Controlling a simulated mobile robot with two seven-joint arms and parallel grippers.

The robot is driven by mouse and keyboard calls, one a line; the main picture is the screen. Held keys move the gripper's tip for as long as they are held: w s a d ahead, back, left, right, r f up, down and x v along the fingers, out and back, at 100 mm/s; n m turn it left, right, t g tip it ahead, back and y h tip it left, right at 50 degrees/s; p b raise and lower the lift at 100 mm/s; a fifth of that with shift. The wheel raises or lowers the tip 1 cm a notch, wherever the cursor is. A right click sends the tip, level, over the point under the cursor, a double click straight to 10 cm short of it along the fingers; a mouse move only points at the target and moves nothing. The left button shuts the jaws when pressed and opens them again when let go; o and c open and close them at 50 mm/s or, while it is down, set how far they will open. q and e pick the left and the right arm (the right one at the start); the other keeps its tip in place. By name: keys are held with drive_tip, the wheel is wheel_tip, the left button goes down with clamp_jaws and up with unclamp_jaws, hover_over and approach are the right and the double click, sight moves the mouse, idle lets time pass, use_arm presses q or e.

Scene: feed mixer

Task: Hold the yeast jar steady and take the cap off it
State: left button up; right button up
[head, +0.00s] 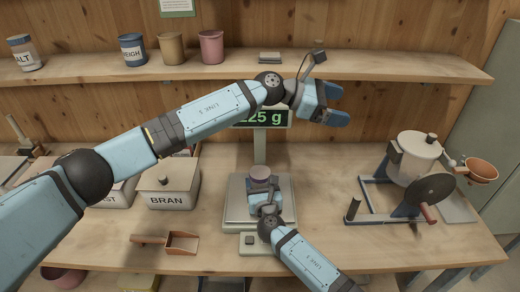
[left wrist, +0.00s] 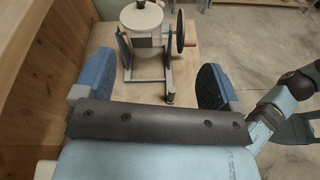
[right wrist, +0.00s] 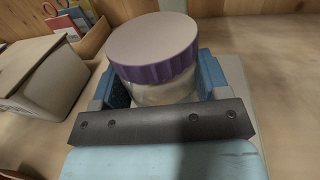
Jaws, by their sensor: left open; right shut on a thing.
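The yeast jar (right wrist: 165,94) is a clear jar with a purple ridged cap (right wrist: 152,48) seated on its top, seen in the right wrist view. In the head view the jar's cap (head: 260,172) shows above the scale. My right gripper (head: 264,195) is shut around the jar's body, below the cap; it also shows in the right wrist view (right wrist: 165,96). The jar stands upright. My left gripper (head: 335,104) is open and empty, raised above the scale's display and to its right; its spread fingers show in the left wrist view (left wrist: 150,88).
A scale (head: 233,205) with a display (head: 278,118) stands under the jar. A BRAN box (head: 167,184) and an orange scoop (head: 182,242) are at left. A mixer (head: 418,158) with a crank stands at right. A shelf (head: 400,69) runs behind.

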use_arm(q)
wheel_tip(320, 180, down, 6)
drive_tip(key=a+f+m+g+y, duration=0.1)
drive_tip(key=a+m+y, duration=0.25)
drive_tip(key=m, duration=0.35)
drive_tip(key=m+t+y, duration=0.1)
drive_tip(key=m+y, duration=1.1)
drive_tip(key=m, duration=0.1)
hover_over(260, 172)
wheel_tip(260, 172, down, 10)
drive_tip(key=shift+r, duration=0.2)
drive_tip(key=shift+f, duration=3.85)
drive_tip(key=c, duration=1)
drive_tip(key=shift+o, duration=0.2)
